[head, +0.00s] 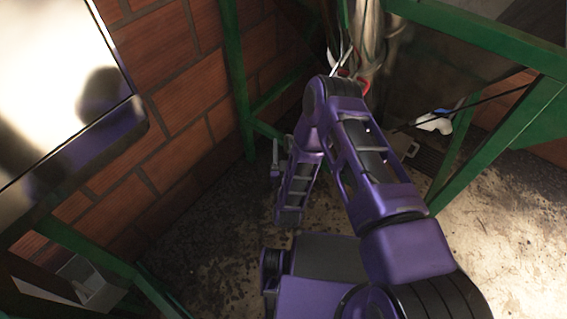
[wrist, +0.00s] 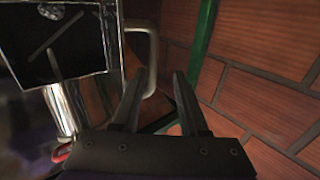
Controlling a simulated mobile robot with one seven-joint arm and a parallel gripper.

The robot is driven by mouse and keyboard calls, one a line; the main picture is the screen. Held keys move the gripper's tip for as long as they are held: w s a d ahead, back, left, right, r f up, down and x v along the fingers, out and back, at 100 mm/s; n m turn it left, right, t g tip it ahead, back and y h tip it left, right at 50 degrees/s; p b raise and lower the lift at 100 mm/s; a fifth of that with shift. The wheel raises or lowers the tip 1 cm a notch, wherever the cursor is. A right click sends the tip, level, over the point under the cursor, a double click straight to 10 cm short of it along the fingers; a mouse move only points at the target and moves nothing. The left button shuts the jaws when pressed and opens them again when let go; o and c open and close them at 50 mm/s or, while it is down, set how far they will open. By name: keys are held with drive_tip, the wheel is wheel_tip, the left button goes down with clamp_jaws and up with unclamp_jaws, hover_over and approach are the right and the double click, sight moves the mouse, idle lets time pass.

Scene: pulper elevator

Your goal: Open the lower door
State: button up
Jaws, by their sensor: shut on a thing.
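In the wrist view, a curved metal bar handle (wrist: 152,45) stands at the right side of a dark panel with a bright metal edge (wrist: 75,70). I cannot tell for sure whether this panel is the lower door. My gripper (wrist: 158,76) is shut on the handle, whose lower part lies between its two dark fingers, closer to the left one. In the head view, my purple arm bends over at the middle and its end is not clear; neither the handle nor the lower door can be made out there.
A red brick wall (head: 180,75) runs along the left, with green metal posts (head: 237,75) in front. A green frame (head: 500,140) stands at the right. A large glossy panel (head: 60,90) fills the upper left. The stained floor (head: 480,230) is open at the lower right.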

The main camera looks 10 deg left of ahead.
drive_tip(key=s+d+p, duration=0.1)
drive_tip(key=s+p, duration=0.3)
drive_tip(key=s, duration=0.5)
drive_tip(key=shift+d+f, duration=0.1)
drive_tip(key=shift+d, duration=0.1)
drive_tip(key=shift+w+a, duration=0.1)
idle(0.4)
